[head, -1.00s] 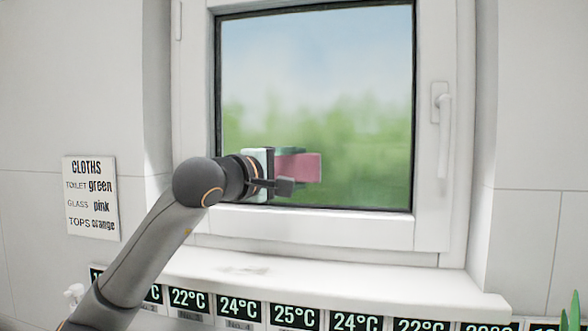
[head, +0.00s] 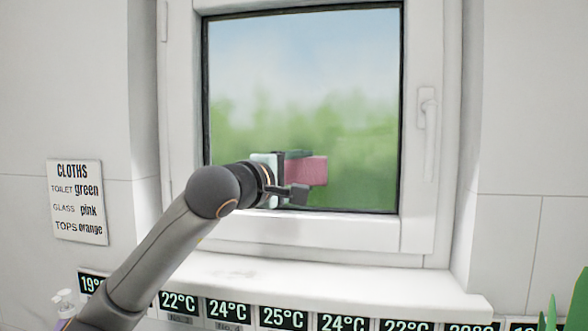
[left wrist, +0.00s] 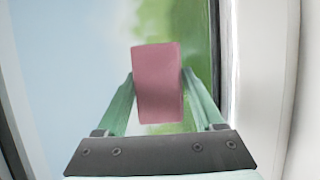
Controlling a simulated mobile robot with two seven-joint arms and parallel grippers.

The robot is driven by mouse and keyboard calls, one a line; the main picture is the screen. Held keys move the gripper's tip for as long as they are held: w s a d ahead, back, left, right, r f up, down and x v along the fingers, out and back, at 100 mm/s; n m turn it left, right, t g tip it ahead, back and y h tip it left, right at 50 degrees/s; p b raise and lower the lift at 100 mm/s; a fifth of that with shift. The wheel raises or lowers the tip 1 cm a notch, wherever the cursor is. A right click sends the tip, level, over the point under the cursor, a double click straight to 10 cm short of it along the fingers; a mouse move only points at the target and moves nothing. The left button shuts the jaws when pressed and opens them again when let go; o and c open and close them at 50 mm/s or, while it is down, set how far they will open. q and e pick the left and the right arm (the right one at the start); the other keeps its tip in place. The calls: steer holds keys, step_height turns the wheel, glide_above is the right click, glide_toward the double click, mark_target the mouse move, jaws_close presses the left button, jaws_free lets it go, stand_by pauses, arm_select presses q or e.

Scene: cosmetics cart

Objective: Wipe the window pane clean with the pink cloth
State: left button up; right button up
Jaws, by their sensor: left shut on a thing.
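The pink cloth (head: 308,171) is a folded block in my left gripper (head: 294,172), at the lower middle of the window pane (head: 300,80). In the left wrist view the pink cloth (left wrist: 158,85) sits between the two pale green fingers of my left gripper (left wrist: 158,88), which is shut on it. The cloth is in front of the pane; I cannot tell whether it touches the glass. The pane shows blurred green and blue sky behind it, with a hazy look. My right gripper is not in view.
A white window frame with a handle (head: 428,120) surrounds the pane. The white sill (head: 350,280) below has a faint grey smudge. A cloth sign (head: 77,201) hangs at left, reading glass pink. Temperature displays (head: 284,317) line the front, a green plant (head: 572,305) stands at lower right.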

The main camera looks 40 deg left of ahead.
arm_select(q)
steer(key=shift+w+d+f, duration=0.1)
steer(key=shift+s+a+b, duration=0.45)
steer(key=shift+s+a, duration=0.05)
steer(key=shift+a, duration=0.4)
steer(key=shift+s+a+b, duration=0.4)
steer(key=shift+s+a, duration=0.05)
steer(key=shift+a, duration=0.45)
steer(key=shift+s+d, duration=0.1)
steer(key=s+d, duration=0.1)
steer(key=s+d+b, duration=0.1)
steer(key=s, duration=0.1)
steer(key=shift+s, duration=0.25)
steer(key=shift+s+d, duration=0.5)
steer(key=shift+s, duration=0.35)
steer(key=shift+s+d, duration=0.45)
steer(key=shift+s, duration=0.4)
